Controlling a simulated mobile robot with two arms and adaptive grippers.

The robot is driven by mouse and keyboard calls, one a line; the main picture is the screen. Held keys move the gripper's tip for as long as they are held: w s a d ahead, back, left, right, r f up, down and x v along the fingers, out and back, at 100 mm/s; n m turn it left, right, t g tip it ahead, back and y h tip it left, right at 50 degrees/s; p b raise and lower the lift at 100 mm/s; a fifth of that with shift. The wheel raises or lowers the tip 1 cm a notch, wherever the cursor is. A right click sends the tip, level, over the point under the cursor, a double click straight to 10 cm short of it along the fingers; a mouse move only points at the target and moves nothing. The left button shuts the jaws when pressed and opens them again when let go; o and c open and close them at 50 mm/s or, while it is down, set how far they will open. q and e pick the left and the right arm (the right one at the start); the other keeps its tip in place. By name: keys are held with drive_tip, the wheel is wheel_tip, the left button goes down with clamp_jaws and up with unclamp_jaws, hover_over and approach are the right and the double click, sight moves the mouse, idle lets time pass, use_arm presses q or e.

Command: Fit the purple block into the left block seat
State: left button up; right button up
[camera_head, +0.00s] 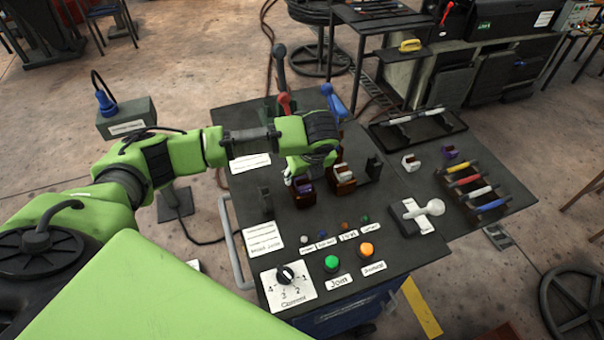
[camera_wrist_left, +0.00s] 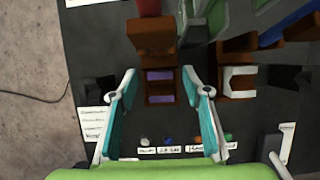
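A purple block (camera_head: 303,183) shows at the brown left block seat (camera_head: 306,199), just under my left gripper (camera_head: 308,166). In the left wrist view, two purple strips of the block (camera_wrist_left: 160,76) show within the brown seat (camera_wrist_left: 152,45), with a dark gap between them. My left gripper (camera_wrist_left: 160,105) has its teal-padded fingers wide apart, one on each side of the seat and apart from the block. How deep the block sits cannot be told. My right gripper is not in view.
Beside it, a second brown seat (camera_head: 345,187) holds a white block (camera_head: 342,171). A loose white block (camera_head: 410,162) and another purple block (camera_head: 449,152) lie farther right. A red lever (camera_head: 284,104) and a blue lever (camera_head: 333,100) rise behind. Buttons and a knob (camera_head: 285,275) are in front.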

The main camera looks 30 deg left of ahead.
use_arm(q)
drive_tip(key=v, duration=1.2)
